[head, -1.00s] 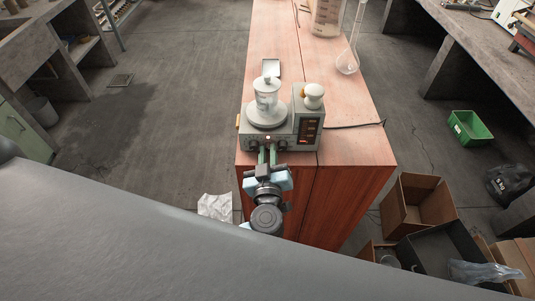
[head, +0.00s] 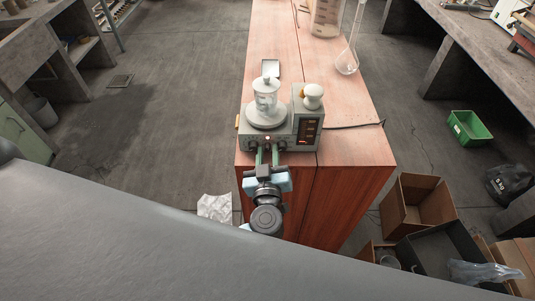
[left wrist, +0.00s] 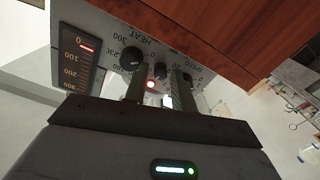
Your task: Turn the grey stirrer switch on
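The grey stirrer (head: 252,138) stands at the near end of the wooden bench top. A clear lidded vessel (head: 266,95) sits on its round plate. In the left wrist view its front panel (left wrist: 110,32) shows a HEAT knob (left wrist: 131,57), a SPEED knob (left wrist: 187,77), a lit red lamp (left wrist: 150,84) and a small dark knob (left wrist: 160,70). A small pale part (left wrist: 168,102), perhaps the switch, shows between the fingers. My left gripper (head: 267,151) is at the panel, its two fingers apart with nothing held. Contact cannot be told. My right gripper is out of view.
A white-capped item (head: 313,95) stands on the stirrer's right side. A glass flask (head: 347,61) and a large container (head: 326,16) stand farther back. A dark cable (head: 355,125) runs right across the bench top. Cardboard boxes (head: 419,205) lie on the floor at right.

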